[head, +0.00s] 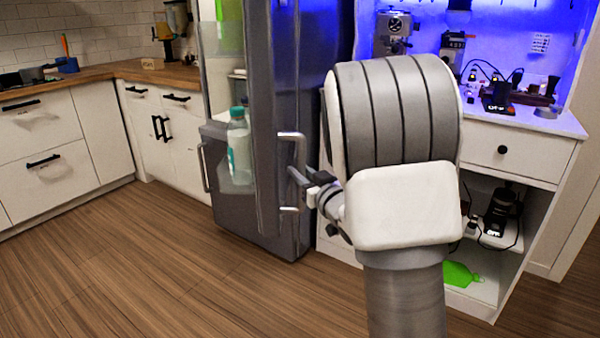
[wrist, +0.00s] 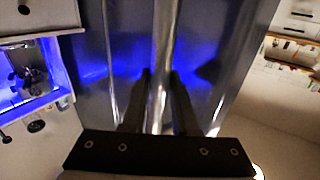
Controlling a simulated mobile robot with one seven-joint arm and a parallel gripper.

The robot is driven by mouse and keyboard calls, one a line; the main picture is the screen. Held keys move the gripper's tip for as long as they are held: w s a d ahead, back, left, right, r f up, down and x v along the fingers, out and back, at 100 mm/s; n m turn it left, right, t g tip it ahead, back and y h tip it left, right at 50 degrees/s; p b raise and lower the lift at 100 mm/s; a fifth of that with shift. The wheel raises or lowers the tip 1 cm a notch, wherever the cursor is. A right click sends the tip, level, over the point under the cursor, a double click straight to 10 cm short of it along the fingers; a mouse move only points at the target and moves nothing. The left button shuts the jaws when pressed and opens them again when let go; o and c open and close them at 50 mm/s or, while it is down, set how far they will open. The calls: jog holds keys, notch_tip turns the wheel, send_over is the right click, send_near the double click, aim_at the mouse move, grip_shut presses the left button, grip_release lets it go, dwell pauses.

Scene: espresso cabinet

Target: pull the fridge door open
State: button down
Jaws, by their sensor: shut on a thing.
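The grey metal fridge door (head: 260,110) stands open, with its inner side and a green-capped bottle (head: 239,146) showing on the left in the head view. Its handle (head: 291,136) is a metal bar on the outer face. My gripper (head: 305,180) is at this handle, partly hidden by my arm. In the wrist view, the two dark fingers of my gripper (wrist: 160,98) are on either side of the handle bar (wrist: 163,40), shut on it. The blue-lit door face fills the middle behind them.
Left of the fridge are white cabinets (head: 95,140) with a wooden counter (head: 105,71). Right of it stands a white espresso cabinet (head: 517,149) with blue light, close to my arm. Wooden floor (head: 130,260) is clear in front and to the left.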

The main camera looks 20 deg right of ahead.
jog(key=c, duration=0.7)
grip_release()
jog(key=s, duration=0.4)
jog(key=s+d+p, duration=0.1)
jog(key=s, duration=0.3)
jog(key=s+d+p, duration=0.1)
jog(key=s, duration=0.2)
jog(key=shift+s, duration=0.4)
